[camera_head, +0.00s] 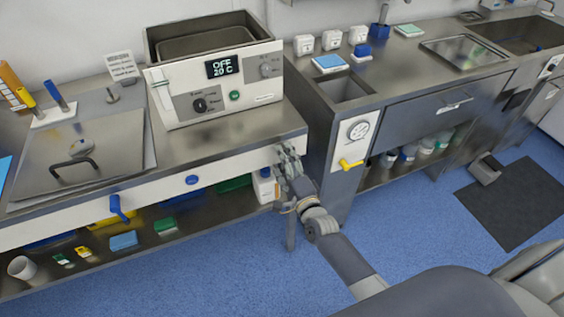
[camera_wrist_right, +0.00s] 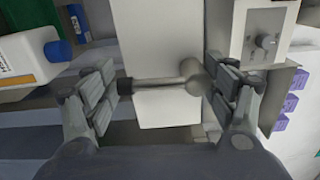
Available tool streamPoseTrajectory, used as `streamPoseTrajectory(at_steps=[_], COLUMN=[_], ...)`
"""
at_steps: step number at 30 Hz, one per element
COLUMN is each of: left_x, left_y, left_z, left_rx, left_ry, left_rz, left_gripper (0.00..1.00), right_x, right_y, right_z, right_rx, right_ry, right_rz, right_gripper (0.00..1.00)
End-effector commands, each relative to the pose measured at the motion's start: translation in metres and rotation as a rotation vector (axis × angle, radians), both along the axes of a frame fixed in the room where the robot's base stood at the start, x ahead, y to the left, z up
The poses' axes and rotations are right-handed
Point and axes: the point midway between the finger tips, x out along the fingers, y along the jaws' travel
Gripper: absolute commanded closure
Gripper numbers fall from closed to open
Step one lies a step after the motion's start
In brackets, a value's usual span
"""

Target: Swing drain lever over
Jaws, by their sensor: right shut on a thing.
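My right gripper (camera_head: 286,160) is at the right front corner of the left counter (camera_head: 225,147), below the white bath unit (camera_head: 213,85). In the right wrist view its fingers (camera_wrist_right: 163,92) sit either side of a grey metal lever (camera_wrist_right: 158,84) with a dark tip at the left and a round hub at the right. The gripper is shut on this lever, which lies about level across a white panel (camera_wrist_right: 165,107). In the head view the gripper hides the lever. My left gripper is not in view.
A white bottle (camera_head: 263,187) stands just below and left of the gripper. A blue lever (camera_head: 118,208) is farther left on the counter front. Blue floor is open in front.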

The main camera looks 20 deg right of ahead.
Motion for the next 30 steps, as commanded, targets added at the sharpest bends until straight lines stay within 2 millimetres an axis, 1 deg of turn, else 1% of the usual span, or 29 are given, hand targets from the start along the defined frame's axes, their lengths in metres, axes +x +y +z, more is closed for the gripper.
streamPoseTrajectory(at_steps=[1,9,20,21,22,30], left_x=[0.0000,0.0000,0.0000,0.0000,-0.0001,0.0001], left_y=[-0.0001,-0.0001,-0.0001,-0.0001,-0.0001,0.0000], left_z=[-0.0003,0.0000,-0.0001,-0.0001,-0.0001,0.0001], left_rx=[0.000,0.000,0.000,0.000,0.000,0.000], left_ry=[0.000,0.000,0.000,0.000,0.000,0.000], left_rz=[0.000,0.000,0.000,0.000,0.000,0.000], left_gripper=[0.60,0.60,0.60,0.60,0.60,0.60], right_x=[-0.0030,-0.0031,-0.0033,-0.0034,-0.0034,-0.0027], right_y=[0.0029,0.0010,0.0003,0.0003,0.0003,-0.0003], right_z=[-0.0098,-0.0103,-0.0106,-0.0107,-0.0108,-0.0085], right_rx=[-0.018,-0.061,-0.066,-0.066,-0.066,-0.062], right_ry=[0.022,0.021,0.021,0.021,0.022,0.017], right_rz=[0.008,0.007,0.006,0.006,0.006,0.005], right_gripper=[0.65,0.65,0.65,0.13,0.06,0.06])
